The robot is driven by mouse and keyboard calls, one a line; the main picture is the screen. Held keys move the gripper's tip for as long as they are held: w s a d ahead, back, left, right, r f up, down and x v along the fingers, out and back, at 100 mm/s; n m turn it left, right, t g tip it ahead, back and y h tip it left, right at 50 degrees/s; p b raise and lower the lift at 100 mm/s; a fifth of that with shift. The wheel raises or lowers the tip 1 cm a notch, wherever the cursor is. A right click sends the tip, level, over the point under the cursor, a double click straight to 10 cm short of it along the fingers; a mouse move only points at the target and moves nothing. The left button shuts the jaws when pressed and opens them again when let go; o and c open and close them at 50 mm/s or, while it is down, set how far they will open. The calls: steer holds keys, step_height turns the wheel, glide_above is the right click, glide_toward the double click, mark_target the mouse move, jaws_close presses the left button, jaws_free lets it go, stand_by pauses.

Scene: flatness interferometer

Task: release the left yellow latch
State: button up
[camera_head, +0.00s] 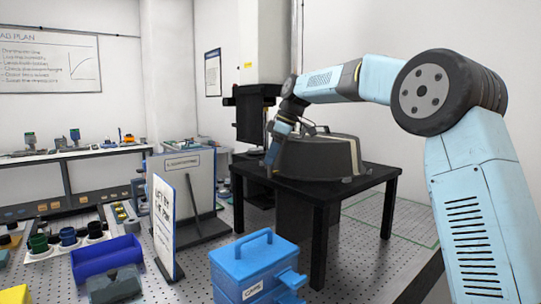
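A dark grey round housing (318,157) with a lighter rim stands on a black table (312,188). My light-blue arm reaches in from the right, and its end bends down at the housing's left side. My gripper (270,163) is there, close beside the housing's left wall. I cannot tell whether it touches the wall. Its fingers are too small and dark to show whether they are open or shut. I cannot make out a yellow latch on the housing. The housing's left edge is partly covered by my gripper.
A tall white column with a black lower unit (258,112) stands behind the housing. A blue toolbox (254,264) is in front of the table. A standing sign (165,227), a blue bin (106,256) and a grey panel (186,190) are to the left. Perforated floor shows between them.

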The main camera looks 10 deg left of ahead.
jaws_close()
steer(key=shift+a+r, duration=0.1)
stand_by(0.3)
steer(key=m+t, duration=0.1)
steer(key=m, duration=0.3)
steer(key=shift+s+t, duration=0.1)
steer(key=shift+t, duration=0.2)
steer(key=m, duration=0.2)
steer(key=m+t, duration=0.1)
steer(key=m, duration=0.1)
steer(key=shift+s+t+h, duration=0.1)
steer(key=shift+t+h, duration=0.2)
steer(key=shift+h, duration=0.1)
steer(key=m+h, duration=0.1)
steer(key=m, duration=0.2)
steer(key=m+t, duration=0.1)
steer(key=m, duration=0.1)
steer(key=shift+m+h, duration=0.4)
steer(key=shift+s+a+m+t+h, duration=0.15)
steer(key=shift+m+h, duration=0.2)
steer(key=shift+m, duration=0.65)
steer(key=shift+w+m+t+h, duration=0.15)
steer(key=shift+m+h, duration=0.2)
steer(key=shift+m, duration=0.65)
steer(key=shift+s, duration=0.1)
